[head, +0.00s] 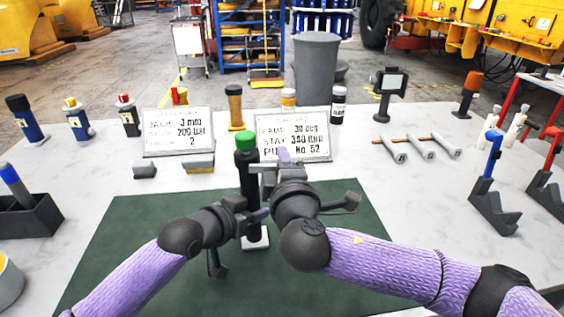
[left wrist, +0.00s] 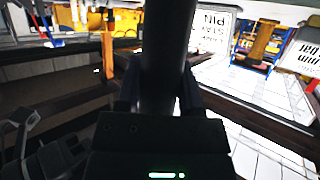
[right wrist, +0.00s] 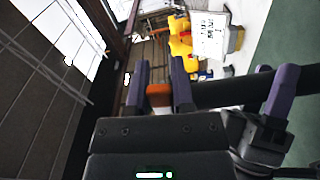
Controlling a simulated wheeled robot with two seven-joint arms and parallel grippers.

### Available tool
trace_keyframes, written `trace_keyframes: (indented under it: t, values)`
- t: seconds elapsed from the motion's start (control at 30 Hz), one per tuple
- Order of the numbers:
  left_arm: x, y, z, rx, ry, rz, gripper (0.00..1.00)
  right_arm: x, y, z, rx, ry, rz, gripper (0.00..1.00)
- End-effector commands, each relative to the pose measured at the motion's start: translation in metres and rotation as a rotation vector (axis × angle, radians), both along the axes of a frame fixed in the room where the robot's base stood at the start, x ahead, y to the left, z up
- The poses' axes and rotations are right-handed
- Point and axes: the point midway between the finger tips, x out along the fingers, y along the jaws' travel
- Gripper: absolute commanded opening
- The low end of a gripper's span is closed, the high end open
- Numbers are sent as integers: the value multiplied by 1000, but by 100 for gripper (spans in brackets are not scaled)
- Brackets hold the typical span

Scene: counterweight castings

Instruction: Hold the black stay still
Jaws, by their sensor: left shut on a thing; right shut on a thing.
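The black stay (head: 248,188) stands upright with a green top on a small white base on the dark green mat (head: 115,225). My left gripper (head: 258,215) is shut around its lower part. The stay fills the space between the fingers in the left wrist view (left wrist: 165,60). My right gripper (head: 270,168) is higher, beside the stay just below the green top. In the right wrist view, its fingers (right wrist: 160,85) close on a small brown-and-white thing (right wrist: 158,95), mostly hidden; I cannot tell exactly what it is. The stay (right wrist: 235,94) runs sideways there.
Two printed signs (head: 178,131) (head: 293,135) stand behind the mat. Bottles and a black lamp-like stand (head: 388,90) are further back. Several grey cylinders on brown rods (head: 420,147) lie right. Blue (head: 491,185) and red-topped (head: 550,165) brackets stand far right. The mat's left side is clear.

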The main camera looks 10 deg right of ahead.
Motion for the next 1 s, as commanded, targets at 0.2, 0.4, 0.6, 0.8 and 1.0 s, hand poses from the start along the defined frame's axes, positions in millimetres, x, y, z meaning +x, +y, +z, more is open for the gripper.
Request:
trace_keyframes:
  t: [0.2,0.4,0.6,0.8,1.0]
  values:
    - [0,0,1,-2,-2,0,0,0,0,3,-59,-1,1,0]
    - [0,0,1,-2,-2,0,0,0,0,8,-144,-5,2,0]
    - [0,0,1,-1,-2,1,0,0,0,8,-144,-7,2,0]
    - [0,0,1,-2,-2,0,0,0,0,8,-143,-6,2,65]
    - [0,0,1,-2,-2,0,0,0,0,8,-143,-6,1,65]
